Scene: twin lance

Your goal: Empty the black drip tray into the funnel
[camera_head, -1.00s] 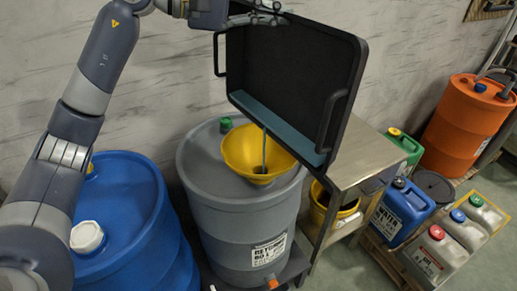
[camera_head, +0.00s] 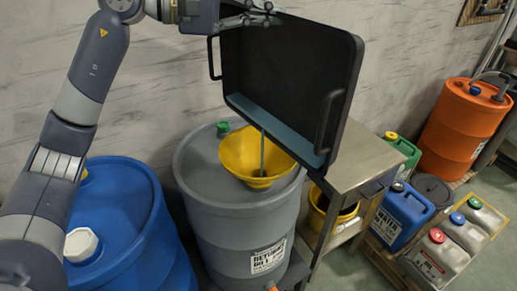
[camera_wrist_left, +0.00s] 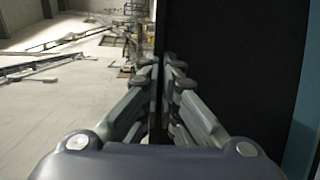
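The black drip tray (camera_head: 290,65) is tipped steeply on its side above the grey drum (camera_head: 240,215), with its open face towards me. A teal liquid (camera_head: 275,127) lies in a band along its lower wall. A thin teal stream runs from the tray down into the yellow funnel (camera_head: 236,160), which sits on the drum's top. My left gripper (camera_head: 262,20) is at the tray's upper rim. In the left wrist view its fingers (camera_wrist_left: 167,85) are closed on the tray's edge, the black tray (camera_wrist_left: 235,60) filling the right side. My right gripper is not in view.
A blue drum (camera_head: 115,215) stands left of the grey drum. A metal table (camera_head: 360,155) with a yellow bucket (camera_head: 330,210) below it stands to the right. Several jerrycans and an orange drum (camera_head: 465,125) are further right. A wall is behind.

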